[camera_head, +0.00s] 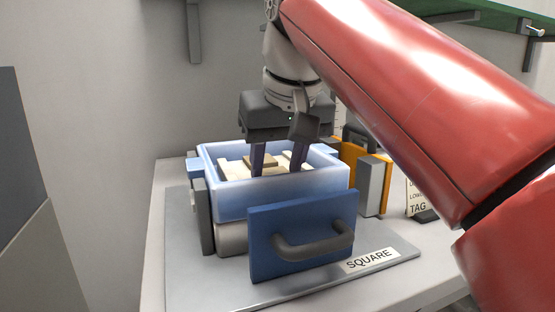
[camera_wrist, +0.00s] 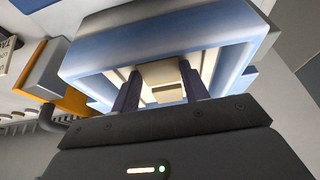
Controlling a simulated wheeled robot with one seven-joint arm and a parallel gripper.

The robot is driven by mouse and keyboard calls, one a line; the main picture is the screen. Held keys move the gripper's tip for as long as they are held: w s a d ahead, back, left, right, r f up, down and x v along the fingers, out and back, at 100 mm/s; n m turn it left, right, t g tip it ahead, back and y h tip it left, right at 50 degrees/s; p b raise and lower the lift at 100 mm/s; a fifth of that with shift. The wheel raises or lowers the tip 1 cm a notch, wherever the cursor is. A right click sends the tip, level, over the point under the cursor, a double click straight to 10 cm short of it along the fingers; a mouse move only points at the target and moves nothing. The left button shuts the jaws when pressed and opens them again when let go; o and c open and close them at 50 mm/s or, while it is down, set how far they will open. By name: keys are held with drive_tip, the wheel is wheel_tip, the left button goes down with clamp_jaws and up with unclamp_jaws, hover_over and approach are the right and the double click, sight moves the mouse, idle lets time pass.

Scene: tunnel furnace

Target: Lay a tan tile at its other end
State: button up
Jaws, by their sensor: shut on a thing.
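My gripper (camera_head: 276,166) points down into an open-topped, pale blue box-shaped furnace (camera_head: 285,200). Its two dark fingers are shut on a tan tile (camera_wrist: 160,72), which spans the fingertips in the wrist view. A tan tile also shows between the fingers in the head view (camera_head: 260,160). Another tan piece (camera_wrist: 168,93) shows between the fingers in the wrist view. Paler cream surfaces line the inside of the furnace (camera_head: 234,170). The furnace's front wall and my fingers hide part of the floor, so I cannot tell whether the held tile touches anything.
A blue front panel with a grey handle (camera_head: 302,236) stands before the furnace. An orange and grey block (camera_head: 372,183) and a tag card (camera_head: 418,200) stand to the right. A green shelf (camera_head: 480,18) hangs above.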

drive_tip(key=o, duration=1.1)
drive_tip(key=shift+c, duration=0.2)
